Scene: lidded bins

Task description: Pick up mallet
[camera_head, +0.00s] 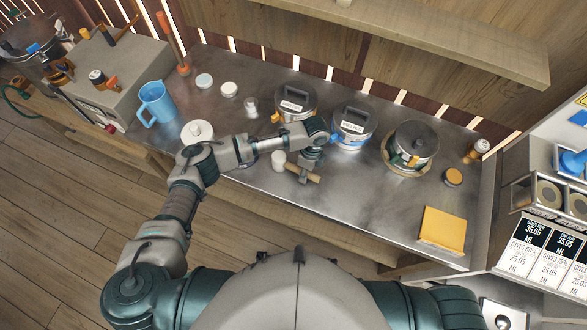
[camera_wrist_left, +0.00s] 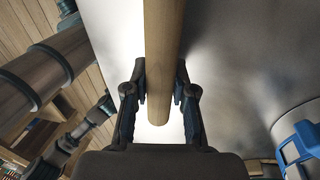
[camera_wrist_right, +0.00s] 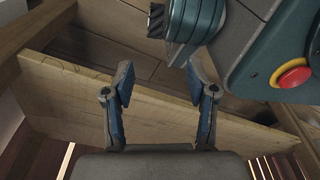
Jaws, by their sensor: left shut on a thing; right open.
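The mallet's wooden handle (camera_head: 311,177) shows in the head view near the front edge of the metal counter. A white rounded piece (camera_head: 278,160) at its left end looks like the mallet head. My left gripper (camera_head: 304,172) reaches down over the handle and is shut on it. In the left wrist view the handle (camera_wrist_left: 163,45) runs between the fingers (camera_wrist_left: 160,82), its free end close to the palm; the head is out of that view. My right gripper (camera_wrist_right: 165,88) is open and empty in the right wrist view, and not visible in the head view.
On the counter (camera_head: 370,205) stand lidded bins, two with handled lids (camera_head: 294,102) (camera_head: 352,126) and one with a round lid (camera_head: 413,143).

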